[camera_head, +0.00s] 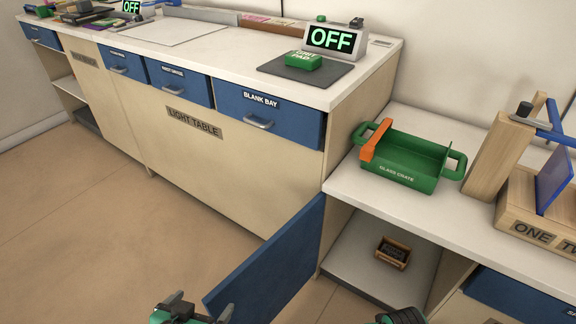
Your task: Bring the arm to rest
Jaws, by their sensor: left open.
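My left gripper (199,309) is at the bottom edge, left of centre, with its two grey fingertips apart and nothing seen between them. It is in front of the lower left corner of an open blue cupboard door (268,262); I cannot tell whether they touch. A teal and black part of my body shows at the bottom edge, right of centre. The fingers of my right gripper are not in view.
The open door stands out beside a low cupboard holding a small wooden box (393,252). Above it, a green glass crate (410,182) with an orange piece on its rim stands on the counter, left of a wooden rack (530,232). Floor at left is clear.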

